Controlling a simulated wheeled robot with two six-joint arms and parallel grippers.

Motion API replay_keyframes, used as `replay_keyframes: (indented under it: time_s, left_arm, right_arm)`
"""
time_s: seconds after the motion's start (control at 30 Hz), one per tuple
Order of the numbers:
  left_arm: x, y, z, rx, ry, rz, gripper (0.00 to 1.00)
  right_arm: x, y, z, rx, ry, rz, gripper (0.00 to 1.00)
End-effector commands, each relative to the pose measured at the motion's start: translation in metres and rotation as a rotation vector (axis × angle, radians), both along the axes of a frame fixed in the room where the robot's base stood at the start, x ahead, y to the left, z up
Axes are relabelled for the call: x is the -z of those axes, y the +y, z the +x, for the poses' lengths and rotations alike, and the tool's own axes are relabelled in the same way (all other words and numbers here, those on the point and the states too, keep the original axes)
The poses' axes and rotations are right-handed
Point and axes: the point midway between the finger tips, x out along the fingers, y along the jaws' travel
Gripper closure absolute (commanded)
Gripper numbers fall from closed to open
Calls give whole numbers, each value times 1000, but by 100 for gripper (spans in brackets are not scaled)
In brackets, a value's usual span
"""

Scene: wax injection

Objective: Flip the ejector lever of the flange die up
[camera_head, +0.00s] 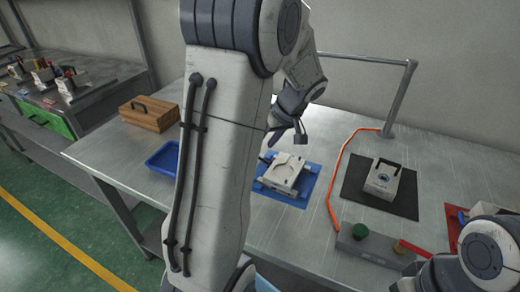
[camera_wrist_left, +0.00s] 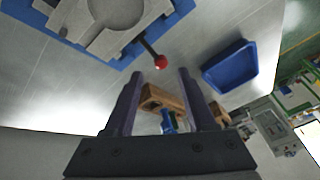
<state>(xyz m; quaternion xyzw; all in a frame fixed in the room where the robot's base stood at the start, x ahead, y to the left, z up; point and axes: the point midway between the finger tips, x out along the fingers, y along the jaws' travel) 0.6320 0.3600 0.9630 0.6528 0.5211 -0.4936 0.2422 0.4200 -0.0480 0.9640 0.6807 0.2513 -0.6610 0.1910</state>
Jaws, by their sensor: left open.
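The flange die (camera_head: 284,174) is a pale metal block on a blue mat (camera_head: 298,200), below my left gripper. In the left wrist view the die (camera_wrist_left: 100,22) shows a round recess. Its ejector lever (camera_wrist_left: 150,47) is a dark rod with a red ball knob (camera_wrist_left: 160,62), sticking out from the die's side. My left gripper (camera_head: 286,141) is open and empty above the die's far side. In the left wrist view the knob appears just ahead of the gap between the fingertips (camera_wrist_left: 160,76), apart from both. The lever is hidden in the head view. My right gripper is out of view.
A blue tray (camera_head: 164,157) and a wooden box (camera_head: 147,114) with a handle stand left. A white block (camera_head: 382,180) sits on a black mat (camera_head: 407,206) to the right. An orange cable (camera_head: 337,175), a button box (camera_head: 370,246) and a metal frame (camera_head: 398,95) are nearby.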

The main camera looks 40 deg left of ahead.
Motion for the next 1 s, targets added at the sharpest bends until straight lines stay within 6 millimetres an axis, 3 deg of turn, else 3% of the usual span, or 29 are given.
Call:
replay_keyframes:
  time_s: [0.1, 0.3, 0.9, 1.0]
  left_arm:
    - [-23, -11, 2, 3, -5, 1, 44]
    - [-44, -23, 2, 3, -1, 0, 44]
    - [-49, -25, 2, 2, 1, -1, 44]
    - [-50, -33, 1, 33, 7, -11, 44]
  right_arm:
    - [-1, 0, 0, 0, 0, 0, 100]
    - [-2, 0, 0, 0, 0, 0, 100]
    - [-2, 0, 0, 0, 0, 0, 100]
    - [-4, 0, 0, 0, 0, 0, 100]
